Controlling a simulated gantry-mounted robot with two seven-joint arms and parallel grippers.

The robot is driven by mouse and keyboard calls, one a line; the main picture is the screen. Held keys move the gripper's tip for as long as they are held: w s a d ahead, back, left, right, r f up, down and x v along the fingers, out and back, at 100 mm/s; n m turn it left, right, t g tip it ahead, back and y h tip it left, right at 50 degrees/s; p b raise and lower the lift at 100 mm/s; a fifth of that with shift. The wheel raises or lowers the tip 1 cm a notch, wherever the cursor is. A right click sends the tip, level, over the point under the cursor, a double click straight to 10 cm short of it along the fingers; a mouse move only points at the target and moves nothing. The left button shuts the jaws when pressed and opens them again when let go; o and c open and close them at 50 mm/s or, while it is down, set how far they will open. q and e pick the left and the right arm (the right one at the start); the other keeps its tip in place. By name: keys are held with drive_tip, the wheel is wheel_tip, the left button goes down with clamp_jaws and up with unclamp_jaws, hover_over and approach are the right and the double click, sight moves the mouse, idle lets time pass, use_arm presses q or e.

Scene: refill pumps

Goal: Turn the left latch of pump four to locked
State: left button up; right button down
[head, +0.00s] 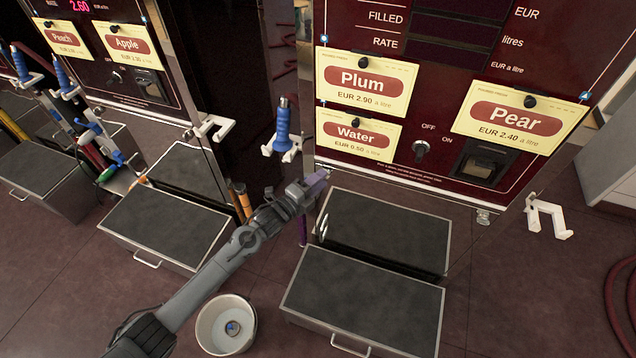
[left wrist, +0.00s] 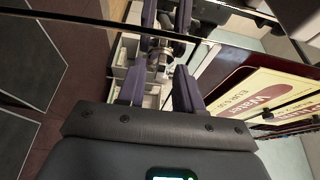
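The pump (head: 450,110) with Plum, Water and Pear labels fills the right of the head view; I cannot read a pump number on it. A small metal latch (head: 487,216) sits at the right end of its lower edge. My left gripper (head: 318,185) is at the left end of that edge and hides whatever latch is there. In the left wrist view its two dark fingers (left wrist: 159,92) are apart, pointing at the shiny panel edge. Small metal parts (left wrist: 157,62) show beyond the fingertips, partly blurred by reflections; contact cannot be told. My right gripper is out of view.
A blue nozzle (head: 282,130) hangs in a white holder left of the pump. An empty white holder (head: 548,216) is at the right. Dark step boxes (head: 362,300) stand below, and a white bucket (head: 226,325) is on the floor under my left arm.

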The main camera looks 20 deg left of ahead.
use_arm(q)
drive_tip(key=shift+c, duration=0.3)
clamp_jaws()
drive_tip(key=shift+d+f+n+t+y+b, duration=0.15)
drive_tip(key=shift+n+t+y+b, duration=0.65)
drive_tip(key=shift+n, duration=2.95)
drive_tip(key=shift+d+f+n+t+y+b, duration=0.2)
drive_tip(key=shift+n+t+y, duration=1.2)
drive_tip(key=shift+n, duration=2.4)
drive_tip(key=shift+d+f+n+t+y+b, duration=0.15)
drive_tip(key=shift+n+t+y+b, duration=0.85)
drive_tip(key=shift+n, duration=2.75)
drive_tip(key=shift+g+y+p, duration=0.3)
drive_tip(key=shift+y+p, duration=0.1)
drive_tip(key=shift+p, duration=0.1)
